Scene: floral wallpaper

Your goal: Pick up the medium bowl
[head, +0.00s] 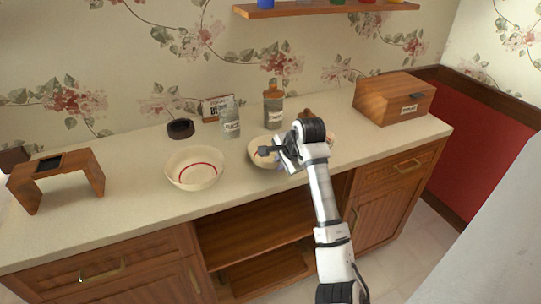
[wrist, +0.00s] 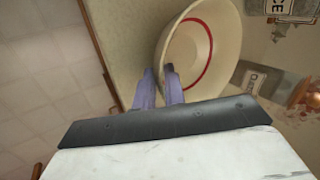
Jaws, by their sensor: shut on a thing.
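A cream bowl with a red ring inside (wrist: 228,30) fills the upper middle of the wrist view. My gripper (wrist: 158,72) is shut on its near rim, the two fingers close together. In the head view, this bowl (head: 259,155) is at the counter's middle, partly hidden behind my gripper (head: 280,164). I cannot tell whether it still touches the counter. Another cream bowl with a red ring (head: 195,170), looking larger, stands apart to the left on the counter.
Behind the bowls stand a clear jar (head: 230,122), a brown bottle (head: 272,108) and a dark round dish (head: 180,128). A wooden box (head: 393,98) stands right, a small wooden stand (head: 57,176) left. The counter (head: 115,225) is clear toward the front left.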

